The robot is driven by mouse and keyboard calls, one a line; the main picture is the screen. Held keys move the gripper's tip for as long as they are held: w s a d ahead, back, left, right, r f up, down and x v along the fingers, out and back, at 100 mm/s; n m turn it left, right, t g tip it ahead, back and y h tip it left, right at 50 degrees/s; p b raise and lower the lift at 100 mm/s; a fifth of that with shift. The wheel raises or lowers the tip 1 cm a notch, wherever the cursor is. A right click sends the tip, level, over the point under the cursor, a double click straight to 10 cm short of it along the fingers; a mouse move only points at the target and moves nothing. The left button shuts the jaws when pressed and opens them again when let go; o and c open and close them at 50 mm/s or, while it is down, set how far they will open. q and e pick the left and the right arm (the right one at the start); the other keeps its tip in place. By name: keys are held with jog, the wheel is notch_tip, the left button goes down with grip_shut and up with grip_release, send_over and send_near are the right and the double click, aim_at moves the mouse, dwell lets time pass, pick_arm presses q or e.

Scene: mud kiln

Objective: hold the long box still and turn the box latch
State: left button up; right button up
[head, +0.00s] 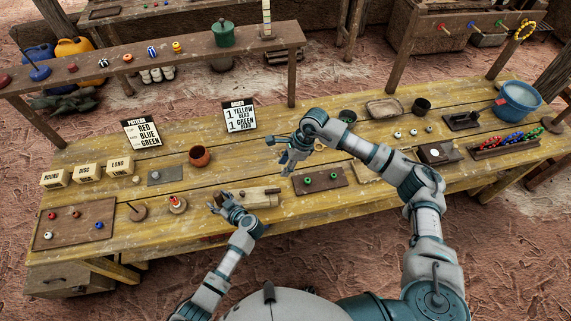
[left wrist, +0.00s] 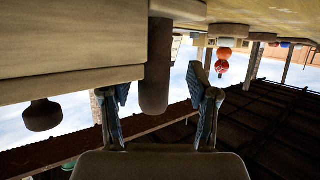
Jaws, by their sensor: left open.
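A pale long box (head: 262,197) lies near the table's front edge, at the middle. My left gripper (head: 222,201) is at its left end, open. In the left wrist view the pale box (left wrist: 70,62) fills the upper left, and a rounded peg (left wrist: 156,75) stands between the open fingers (left wrist: 160,112), with gaps to both. A darker knob (left wrist: 42,115) shows beside it. I cannot tell which part is the latch. My right gripper (head: 284,158) is above the table, behind the long box and apart from it. Its finger opening is unclear.
Labelled boxes, one marked LONG (head: 120,167), stand at the left. A tray with green beads (head: 329,185) lies right of the long box. A brown pot (head: 200,156) and a small stand with a red top (head: 177,204) are nearby.

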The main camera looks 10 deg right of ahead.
pick_arm(q)
jog(key=v, duration=1.2)
